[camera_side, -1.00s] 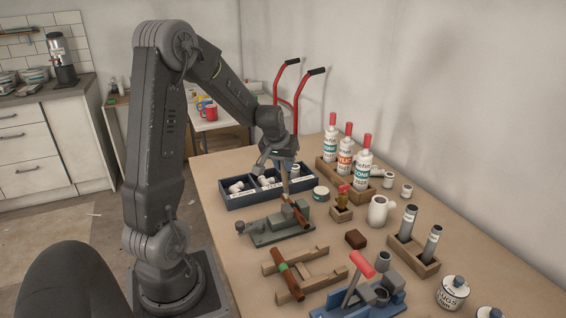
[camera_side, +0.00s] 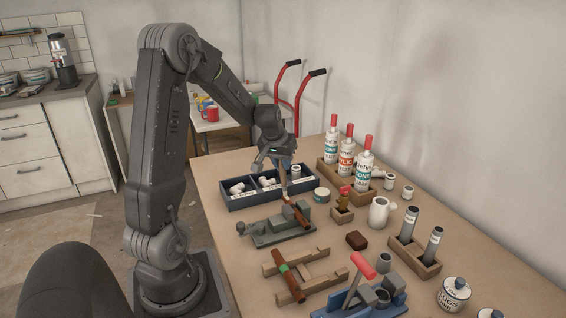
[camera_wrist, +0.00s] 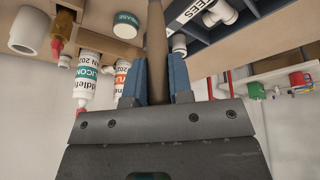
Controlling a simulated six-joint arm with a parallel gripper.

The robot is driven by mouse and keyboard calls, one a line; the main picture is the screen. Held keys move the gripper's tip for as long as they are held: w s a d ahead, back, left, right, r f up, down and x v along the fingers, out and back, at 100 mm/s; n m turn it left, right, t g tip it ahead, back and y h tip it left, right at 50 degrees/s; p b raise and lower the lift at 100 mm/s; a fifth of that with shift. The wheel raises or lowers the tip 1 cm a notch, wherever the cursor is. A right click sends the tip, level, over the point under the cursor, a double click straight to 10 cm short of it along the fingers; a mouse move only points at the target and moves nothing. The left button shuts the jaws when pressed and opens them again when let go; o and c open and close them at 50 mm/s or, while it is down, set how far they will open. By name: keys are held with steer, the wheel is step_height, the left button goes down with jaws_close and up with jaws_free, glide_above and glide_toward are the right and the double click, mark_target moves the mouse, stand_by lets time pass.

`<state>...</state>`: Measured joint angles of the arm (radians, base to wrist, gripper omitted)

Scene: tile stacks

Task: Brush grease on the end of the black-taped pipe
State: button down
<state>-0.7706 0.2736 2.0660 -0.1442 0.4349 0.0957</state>
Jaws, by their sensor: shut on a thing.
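My gripper (camera_side: 277,160) is shut on a brush; its tan handle (camera_wrist: 157,45) runs between my blue finger pads in the wrist view. In the side view the brush (camera_side: 284,183) hangs down, its tip close to the upper end of a brown pipe (camera_side: 298,217) held in a grey-green vise (camera_side: 268,232). I cannot tell whether the tip touches the pipe, and black tape on it is not clear. A second brown pipe (camera_side: 291,283) with a green band lies across a wooden cradle (camera_side: 318,257).
A dark blue divided tray (camera_side: 238,203) with white fittings lies just behind the brush. Red-capped tubes (camera_side: 346,158) stand in a wooden rack at the back right.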

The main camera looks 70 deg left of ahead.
steer(key=shift+d, duration=0.15)
steer(key=shift+d, duration=0.9)
steer(key=shift+a, duration=0.1)
steer(key=shift+a, duration=0.95)
steer(key=shift+d, duration=0.2)
steer(key=shift+d, duration=0.85)
steer(key=shift+a, duration=0.15)
